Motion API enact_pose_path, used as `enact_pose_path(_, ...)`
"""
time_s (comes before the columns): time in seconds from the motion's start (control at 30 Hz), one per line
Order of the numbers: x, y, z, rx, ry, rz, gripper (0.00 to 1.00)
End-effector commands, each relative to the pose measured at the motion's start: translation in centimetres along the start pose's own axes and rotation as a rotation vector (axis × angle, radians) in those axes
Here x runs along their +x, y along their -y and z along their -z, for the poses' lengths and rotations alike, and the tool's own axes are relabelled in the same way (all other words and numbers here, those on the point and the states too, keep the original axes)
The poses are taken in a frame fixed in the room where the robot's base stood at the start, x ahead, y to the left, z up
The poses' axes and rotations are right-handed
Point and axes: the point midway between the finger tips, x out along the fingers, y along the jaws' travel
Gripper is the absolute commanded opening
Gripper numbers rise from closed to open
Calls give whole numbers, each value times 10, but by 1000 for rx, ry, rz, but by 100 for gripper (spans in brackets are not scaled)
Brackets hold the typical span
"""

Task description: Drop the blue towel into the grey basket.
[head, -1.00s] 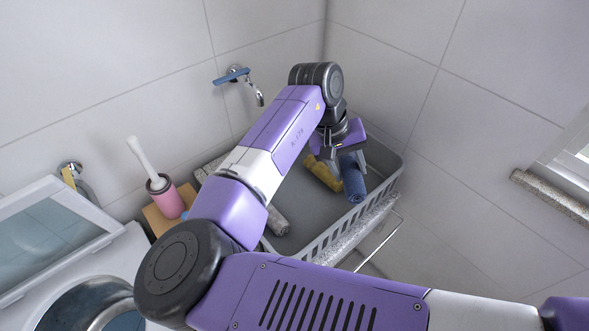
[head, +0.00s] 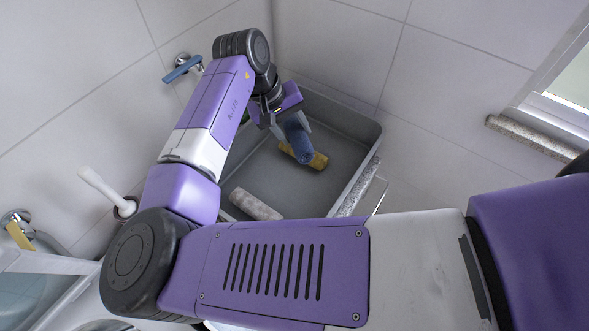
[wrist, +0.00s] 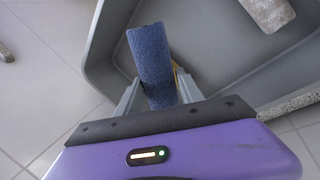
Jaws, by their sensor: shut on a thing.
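The blue towel (head: 299,143) is a rolled cloth, held between the fingers of my gripper (head: 293,127). It also shows in the wrist view (wrist: 150,52), sticking out past the fingers. The grey basket (head: 345,155) is a wide open container at the back corner. My gripper and the towel are over its inside, above a yellow rolled towel (head: 318,160) that the blue one partly covers. I cannot tell whether the blue towel touches it. A light grey rolled towel (head: 255,204) lies apart in the basket, nearer the front left.
A wall tap with a blue handle (head: 182,68) is left of my arm. A white-handled brush (head: 104,191) stands at the left. A speckled stone ledge (head: 359,187) runs along the basket's right side. The right part of the basket floor is clear.

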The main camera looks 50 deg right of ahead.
Motion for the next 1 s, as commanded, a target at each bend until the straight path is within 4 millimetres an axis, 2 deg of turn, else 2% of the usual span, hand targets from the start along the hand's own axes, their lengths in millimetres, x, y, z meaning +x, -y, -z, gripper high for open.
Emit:
enact_pose_path(0.3,32,13,0,-2,-1,0,0)
enact_pose_path(0.67,38,16,0,-1,-1,0,0)
enact_pose_path(0.7,38,16,0,-1,-1,0,50)
enact_pose_path(0.8,38,16,0,-1,-1,0,70)
enact_pose_path(1.0,38,16,0,-1,-1,0,70)
